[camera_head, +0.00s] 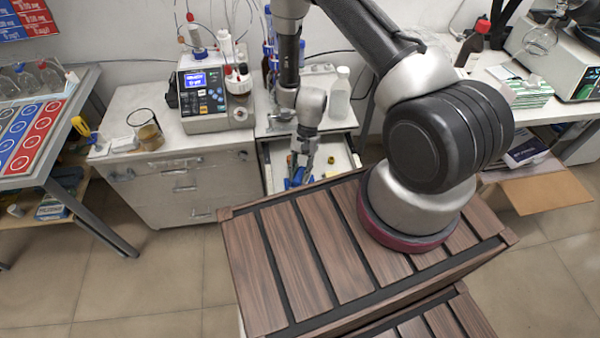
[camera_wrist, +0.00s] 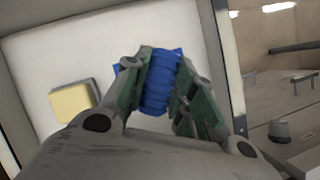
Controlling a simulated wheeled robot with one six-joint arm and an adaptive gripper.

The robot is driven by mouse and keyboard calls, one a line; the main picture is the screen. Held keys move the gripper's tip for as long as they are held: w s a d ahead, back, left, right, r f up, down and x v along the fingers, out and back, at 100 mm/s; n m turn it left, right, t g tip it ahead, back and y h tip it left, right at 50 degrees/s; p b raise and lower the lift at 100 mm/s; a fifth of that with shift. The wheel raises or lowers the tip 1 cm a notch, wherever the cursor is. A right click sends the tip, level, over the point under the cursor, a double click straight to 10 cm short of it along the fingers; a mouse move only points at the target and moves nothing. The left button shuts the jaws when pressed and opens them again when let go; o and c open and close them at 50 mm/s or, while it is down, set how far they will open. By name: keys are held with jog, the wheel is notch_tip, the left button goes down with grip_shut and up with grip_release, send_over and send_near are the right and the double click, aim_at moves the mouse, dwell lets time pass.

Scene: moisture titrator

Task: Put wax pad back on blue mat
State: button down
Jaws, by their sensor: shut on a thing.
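My gripper (camera_head: 298,168) reaches down into an open drawer. In the wrist view its green-padded fingers (camera_wrist: 161,88) are shut on a blue ribbed piece (camera_wrist: 161,82), which also shows as blue at the fingertips in the head view (camera_head: 297,178). I cannot tell for sure whether this piece is the wax pad. The fingers hide its sides. A blue panel with circles (camera_head: 18,127), perhaps the blue mat, lies on the table at the far left, well away from my gripper.
The white drawer floor (camera_wrist: 30,55) also holds a yellow block (camera_wrist: 70,102). The drawer walls stand close around my gripper. A titrator (camera_head: 203,92) and a beaker of brown liquid (camera_head: 148,132) stand on the bench to the left. Open floor (camera_head: 130,275) lies in front.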

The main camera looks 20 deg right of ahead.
jog(key=shift+f, duration=0.6)
dwell(0.7)
jog(key=c, duration=1.1)
grip_release()
jog(key=shift+w+r, duration=0.1)
jog(key=shift+r, duration=0.05)
jog(key=shift+v, duration=3.8)
jog(key=v, duration=1.2)
jog(key=shift+d, duration=0.1)
